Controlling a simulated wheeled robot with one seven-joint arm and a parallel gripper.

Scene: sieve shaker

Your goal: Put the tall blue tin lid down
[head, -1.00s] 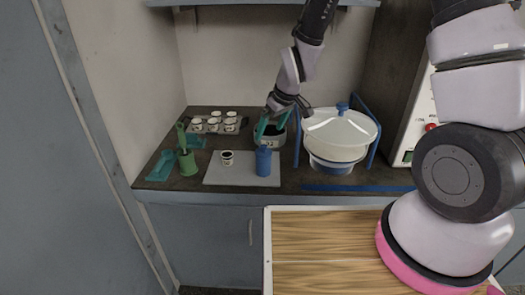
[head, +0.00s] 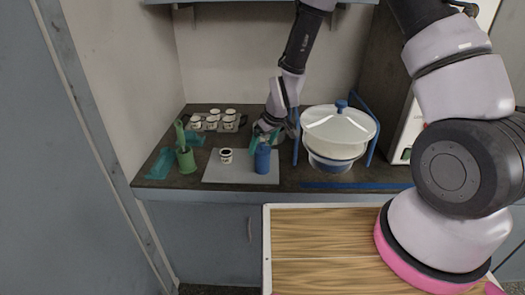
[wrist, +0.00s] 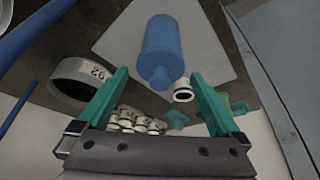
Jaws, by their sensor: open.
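The tall blue tin (head: 263,163) stands upright on the grey mat (head: 220,176). In the wrist view the blue tin (wrist: 165,35) ends in a narrower blue knob (wrist: 159,79), which appears to be its lid's; I cannot make out a seam between lid and tin. My gripper (head: 264,138) is just above the tin in the head view, open and empty. In the wrist view its teal fingers (wrist: 158,78) are apart, one on either side of the knob, with no visible contact. The fingers partly hide the tin's top in the head view.
A small white cup (head: 226,156) stands left of the tin on the mat. A round grey pan (wrist: 75,82) is close beside my gripper. Several white cups (head: 212,121) stand behind. A green container (head: 187,161) is left; the white shaker bowl (head: 338,130) is right.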

